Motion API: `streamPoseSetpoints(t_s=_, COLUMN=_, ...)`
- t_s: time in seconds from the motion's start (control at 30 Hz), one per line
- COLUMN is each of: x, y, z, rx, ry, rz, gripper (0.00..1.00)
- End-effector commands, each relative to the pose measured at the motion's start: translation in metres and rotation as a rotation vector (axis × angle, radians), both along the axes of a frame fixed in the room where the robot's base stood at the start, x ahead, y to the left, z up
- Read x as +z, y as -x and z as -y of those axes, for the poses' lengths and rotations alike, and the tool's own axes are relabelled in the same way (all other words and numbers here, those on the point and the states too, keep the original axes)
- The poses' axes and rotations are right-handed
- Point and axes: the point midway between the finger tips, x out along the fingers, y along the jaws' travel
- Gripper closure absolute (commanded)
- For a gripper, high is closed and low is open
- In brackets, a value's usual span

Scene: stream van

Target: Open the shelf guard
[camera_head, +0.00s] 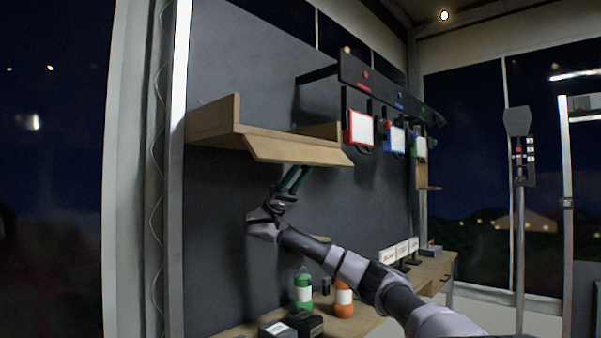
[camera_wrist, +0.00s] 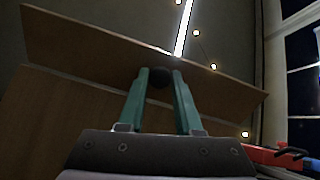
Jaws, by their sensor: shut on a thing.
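The wooden shelf (camera_head: 212,121) is mounted high on the dark wall. Its guard (camera_head: 298,151) is the long wooden board along the front edge, and it looks tilted outward from upright. In the wrist view the guard (camera_wrist: 90,50) crosses the top, with a dark round knob (camera_wrist: 160,78) on its face. My gripper (camera_head: 296,178) reaches up from below the guard. In the wrist view its green fingers (camera_wrist: 160,85) are closed around the knob. The knob is hidden in the head view, and the shelf's inside is mostly out of sight.
A rack with red (camera_head: 360,129), blue (camera_head: 394,138) and green (camera_head: 420,147) framed cards hangs right of the shelf. Below, a wooden bench (camera_head: 434,271) holds a green bottle (camera_head: 303,290), an orange bottle (camera_head: 343,300) and dark boxes (camera_head: 304,322), with my arm passing over it.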

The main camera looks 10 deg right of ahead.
Motion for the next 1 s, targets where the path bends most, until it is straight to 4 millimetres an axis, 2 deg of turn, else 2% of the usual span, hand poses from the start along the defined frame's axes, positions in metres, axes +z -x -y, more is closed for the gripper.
streamPoseSetpoints(t_s=0.37, x=0.001, y=-0.002, z=0.002, rx=0.002, ry=-0.006, rz=-0.004, gripper=1.0)
streamPoseSetpoints(t_s=0.4, x=0.001, y=-0.002, z=0.002, rx=0.001, ry=-0.006, rz=-0.003, gripper=0.51)
streamPoseSetpoints(t_s=0.43, x=0.001, y=-0.002, z=0.002, rx=0.001, ry=-0.005, rz=-0.002, gripper=0.4)
streamPoseSetpoints(t_s=0.47, x=0.001, y=-0.001, z=0.001, rx=0.001, ry=-0.005, rz=-0.002, gripper=0.36)
streamPoseSetpoints(t_s=0.77, x=-0.002, y=-0.003, z=-0.001, rx=0.002, ry=-0.005, rz=-0.002, gripper=0.36)
streamPoseSetpoints(t_s=1.0, x=-0.027, y=-0.025, z=-0.017, rx=0.001, ry=-0.006, rz=-0.005, gripper=0.36)
